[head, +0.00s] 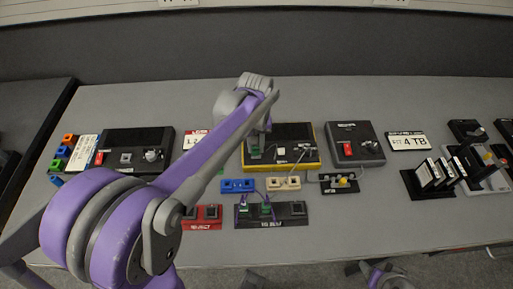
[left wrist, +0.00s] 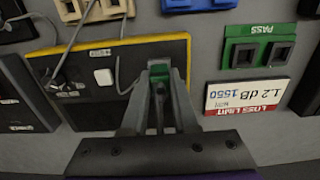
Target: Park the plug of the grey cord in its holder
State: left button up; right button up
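A thin grey cord (left wrist: 38,15) runs over the yellow-edged black box (left wrist: 105,121) in the left wrist view. It reaches a round fitting (left wrist: 58,83) on the box. In the head view that fitting (head: 306,148) is on the box's right side. A beige two-socket block (head: 284,184) lies in front of the box, near the cord; I cannot tell which piece is the holder. My left gripper (left wrist: 159,70) is over the box, its narrow fingertips at a small green part; whether they grip it is unclear.
A blue block (head: 238,186), a red block (head: 203,217) and a black strip (head: 287,212) with green-topped purple cords lie in front. A black piece with a yellow knob (head: 343,181) is to the right. Other black boxes flank the yellow-edged one. The front table stretch is clear.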

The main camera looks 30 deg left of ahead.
pick_arm(q)
grip_shut()
jog(key=shift+r, duration=0.15)
jog(key=shift+r+p, duration=1.6)
jog(key=shift+r, duration=0.55)
